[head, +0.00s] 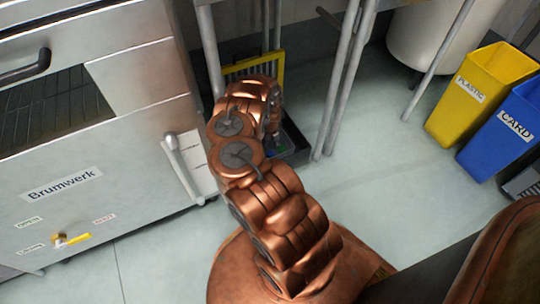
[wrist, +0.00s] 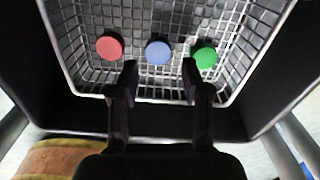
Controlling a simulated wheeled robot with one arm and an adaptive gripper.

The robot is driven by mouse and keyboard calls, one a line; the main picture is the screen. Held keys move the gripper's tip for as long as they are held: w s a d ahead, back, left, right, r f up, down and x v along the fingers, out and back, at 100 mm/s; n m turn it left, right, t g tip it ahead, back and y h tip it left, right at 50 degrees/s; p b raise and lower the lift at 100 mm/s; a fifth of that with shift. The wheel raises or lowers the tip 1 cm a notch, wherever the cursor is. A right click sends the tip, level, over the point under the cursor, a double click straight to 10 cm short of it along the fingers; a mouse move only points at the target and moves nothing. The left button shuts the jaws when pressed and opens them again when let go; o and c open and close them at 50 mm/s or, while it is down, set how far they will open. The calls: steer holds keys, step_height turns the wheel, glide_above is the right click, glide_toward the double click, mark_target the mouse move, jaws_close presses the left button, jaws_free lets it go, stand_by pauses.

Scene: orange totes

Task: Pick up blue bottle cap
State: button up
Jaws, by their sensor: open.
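The blue bottle cap (wrist: 158,51) lies in a metal wire basket (wrist: 150,100), seen in the wrist view. A red cap (wrist: 110,45) lies to its left and a green cap (wrist: 205,55) to its right. My gripper (wrist: 160,78) is open and empty. Its two fingers stand apart, with the blue cap beyond the tips and between them in the picture. The gap in height between tips and cap cannot be told. In the head view, my arm mostly hides the gripper and the caps; only small blue and green bits show beside it.
A dark bin (head: 297,147) holds the basket; its walls surround it closely. Metal table legs (head: 345,85) stand near my arm. A steel cabinet (head: 130,150) is on the left. Yellow (head: 468,97) and blue (head: 512,130) waste bins stand right. Floor between is clear.

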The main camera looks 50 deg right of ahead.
mark_target(270, 153)
step_height(270, 153, down, 5)
steer(key=b, duration=0.2)
steer(key=shift+a+r+b, duration=0.1)
steer(key=shift+a+b, duration=0.05)
steer(key=shift+b, duration=0.25)
steer(key=shift+c, duration=0.2)
steer(key=c, duration=0.4)
